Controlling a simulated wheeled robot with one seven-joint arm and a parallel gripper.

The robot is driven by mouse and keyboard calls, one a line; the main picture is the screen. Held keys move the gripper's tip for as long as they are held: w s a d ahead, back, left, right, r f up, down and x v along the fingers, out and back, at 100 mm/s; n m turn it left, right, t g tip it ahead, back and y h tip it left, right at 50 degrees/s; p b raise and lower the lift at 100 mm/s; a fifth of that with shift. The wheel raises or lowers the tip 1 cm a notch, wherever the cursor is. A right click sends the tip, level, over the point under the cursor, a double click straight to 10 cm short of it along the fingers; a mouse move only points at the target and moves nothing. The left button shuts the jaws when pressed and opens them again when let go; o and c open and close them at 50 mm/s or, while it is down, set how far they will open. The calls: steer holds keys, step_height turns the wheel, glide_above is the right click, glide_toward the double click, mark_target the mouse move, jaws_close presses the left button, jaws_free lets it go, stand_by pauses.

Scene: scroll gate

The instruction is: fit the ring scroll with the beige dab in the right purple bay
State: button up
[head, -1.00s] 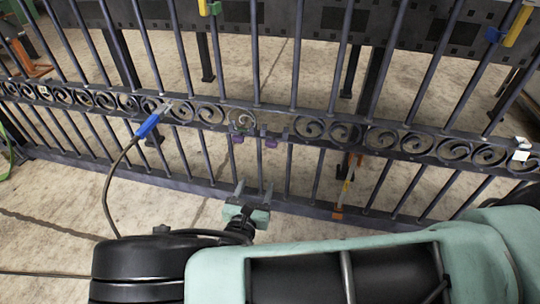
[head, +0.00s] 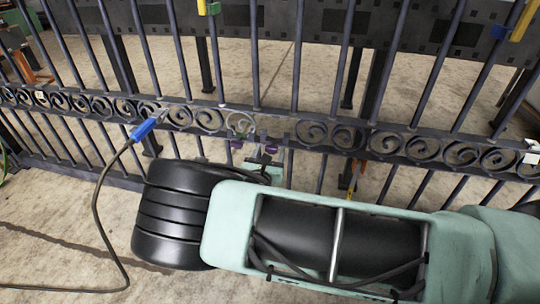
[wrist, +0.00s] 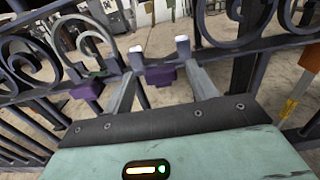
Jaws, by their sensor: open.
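A paler grey-green ring scroll (head: 240,123) stands in the gate's scroll band above the left purple bay (head: 236,144). My gripper (head: 270,142) is open at the gate in front of the right bay. In the wrist view its two pale-tipped fingers (wrist: 159,46) stand either side of the right purple bay (wrist: 161,76), with no scroll between them.
Dark bars and fixed scrolls (head: 325,133) run along the gate on both sides. A blue-handled tool (head: 143,129) with a trailing cable rests at the band on the left. An orange-yellow tool (head: 355,178) is low on the right. A white block (head: 531,156) sits at far right.

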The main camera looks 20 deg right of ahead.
steer(key=shift+w+d, duration=0.2)
steer(key=shift+w, duration=0.2)
